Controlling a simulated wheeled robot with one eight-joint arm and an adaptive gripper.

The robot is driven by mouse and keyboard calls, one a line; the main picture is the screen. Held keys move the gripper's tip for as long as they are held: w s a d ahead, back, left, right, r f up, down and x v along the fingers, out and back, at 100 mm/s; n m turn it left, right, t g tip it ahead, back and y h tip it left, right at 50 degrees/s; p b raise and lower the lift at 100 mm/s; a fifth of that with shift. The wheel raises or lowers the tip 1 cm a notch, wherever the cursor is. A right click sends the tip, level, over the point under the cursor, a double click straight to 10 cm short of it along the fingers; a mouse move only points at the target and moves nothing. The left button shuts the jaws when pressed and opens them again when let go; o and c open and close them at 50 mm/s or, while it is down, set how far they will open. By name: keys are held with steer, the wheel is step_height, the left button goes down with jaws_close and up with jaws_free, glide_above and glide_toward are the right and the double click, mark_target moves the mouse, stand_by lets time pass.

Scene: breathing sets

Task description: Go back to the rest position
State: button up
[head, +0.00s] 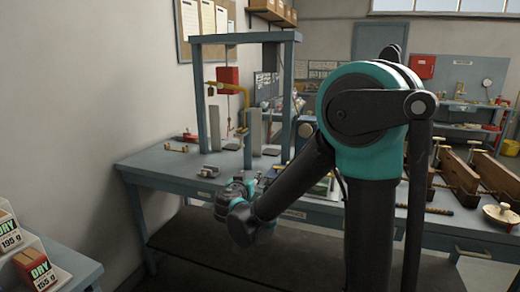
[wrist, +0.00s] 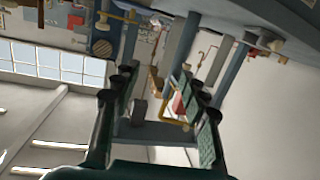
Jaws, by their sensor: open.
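My gripper (head: 236,192) hangs in front of the edge of the long grey workbench (head: 165,163) in the head view, low and left of my bent arm. In the wrist view my gripper (wrist: 156,78) has its two dark fingers spread apart, with nothing held between them. The wrist picture is turned over, with the bench (wrist: 272,18) at the top right. Past the fingers shows a blue-grey frame with a red block (wrist: 179,104) and a yellow bent pipe (wrist: 172,124). My arm hides part of the bench in the head view.
The grey frame (head: 200,98) stands on the bench with a red box (head: 228,77) in it. Wooden pieces (head: 455,172) and a brass disc (head: 501,214) lie at the right. Boxes marked DRY (head: 38,268) sit on a side table. Floor in front of the bench is clear.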

steer(key=s+d+f+g+h, duration=0.1)
steer(key=s+d+f+g, duration=0.35)
steer(key=d, duration=0.55)
steer(key=s+d+f+g+h, duration=0.1)
steer(key=s+d+f+g, duration=0.2)
steer(key=s+d+f, duration=0.5)
steer(key=s+d+f+g+y, duration=0.2)
steer(key=s+f, duration=0.1)
steer(key=s, duration=0.4)
steer(key=s+d+f+n+g+y, duration=0.1)
steer(key=s+d+f+g+y, duration=0.1)
steer(key=s, duration=0.5)
step_height(320, 180, down, 3)
steer(key=shift+d+r+y, duration=0.2)
steer(key=shift+d+y, duration=0.25)
steer(key=shift+y, duration=0.15)
